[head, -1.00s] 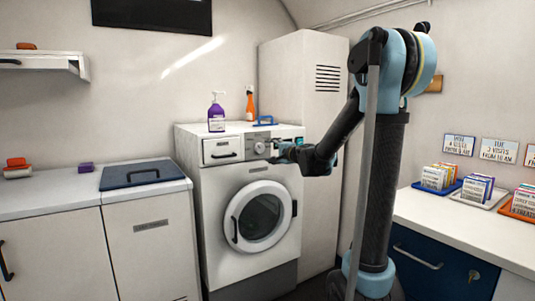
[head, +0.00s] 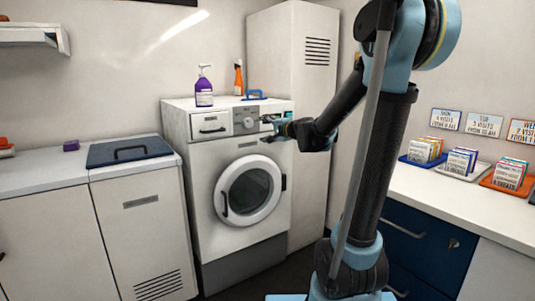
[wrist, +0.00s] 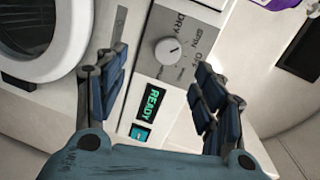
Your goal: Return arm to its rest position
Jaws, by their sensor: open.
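My gripper (head: 270,131) is in front of the upper right of the white washing machine (head: 190,165). In the wrist view my gripper (wrist: 163,90) is open, its two blue fingers apart with nothing between them. Beyond the fingers is the machine's control panel with a dial (wrist: 170,49) marked DRY, SPIN and OFF. A small green display (wrist: 152,103) reads READY, with a lit blue button (wrist: 141,132) below it. My arm is bent and reaches out from my column. I cannot tell whether the fingertips touch the panel.
A purple pump bottle (head: 204,91), an orange spray bottle (head: 238,78) and a blue-handled item (head: 254,95) stand on the machine. A tall white cabinet (head: 290,120) is behind my arm. The right counter (head: 450,200) holds card trays. Open floor is barely visible.

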